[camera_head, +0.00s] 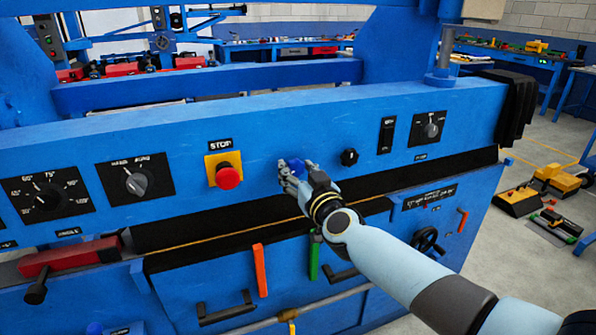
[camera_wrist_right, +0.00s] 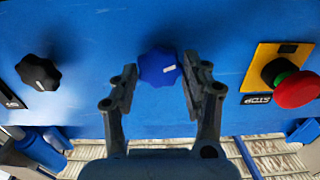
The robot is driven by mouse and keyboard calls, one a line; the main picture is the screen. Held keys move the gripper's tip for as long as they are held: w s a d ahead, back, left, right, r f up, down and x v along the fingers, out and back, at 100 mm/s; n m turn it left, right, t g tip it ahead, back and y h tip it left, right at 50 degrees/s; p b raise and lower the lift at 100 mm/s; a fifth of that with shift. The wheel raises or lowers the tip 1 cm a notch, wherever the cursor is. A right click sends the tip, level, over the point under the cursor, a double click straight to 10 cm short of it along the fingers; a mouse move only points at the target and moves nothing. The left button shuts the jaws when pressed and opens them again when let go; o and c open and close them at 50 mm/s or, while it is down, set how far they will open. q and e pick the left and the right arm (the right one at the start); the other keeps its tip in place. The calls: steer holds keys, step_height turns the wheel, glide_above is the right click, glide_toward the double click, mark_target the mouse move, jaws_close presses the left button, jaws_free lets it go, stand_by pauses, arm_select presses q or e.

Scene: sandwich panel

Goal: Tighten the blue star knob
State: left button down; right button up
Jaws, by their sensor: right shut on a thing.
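The blue star knob (camera_wrist_right: 158,68) sits on the blue panel front, with a pale mark on its face. In the head view the blue star knob (camera_head: 297,167) is partly hidden by my right gripper (camera_head: 290,177). In the right wrist view the two fingers of my right gripper (camera_wrist_right: 158,88) stand on either side of the knob and are shut on it. The right-hand finger lies close against the knob; the contact on the left-hand side is hard to make out. My left gripper is not in view.
A red stop button (camera_head: 228,177) on a yellow plate is left of the blue knob. A black star knob (camera_head: 349,157) is to its right. Rotary switches (camera_head: 136,184) line the panel. Orange (camera_head: 260,270) and green (camera_head: 314,257) handles stick out below.

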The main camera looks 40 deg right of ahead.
steer(key=m, duration=0.4)
steer(key=shift+d+m+p, duration=0.1)
steer(key=shift+m+p, duration=0.2)
steer(key=shift+m, duration=0.1)
steer(key=m, duration=0.5)
steer(key=shift+s+d+f, duration=0.1)
steer(key=shift+f, duration=0.1)
steer(key=m+b, duration=0.1)
steer(key=m, duration=0.5)
steer(key=shift+f+m, duration=0.15)
steer(key=shift+m, duration=0.25)
steer(key=m+b, duration=0.1)
steer(key=m, duration=0.4)
steer(key=shift+f+m, duration=0.15)
steer(key=shift+m, duration=0.15)
steer(key=o, duration=0.9)
steer(key=shift+c, duration=0.2)
steer(key=shift+o, duration=1.2)
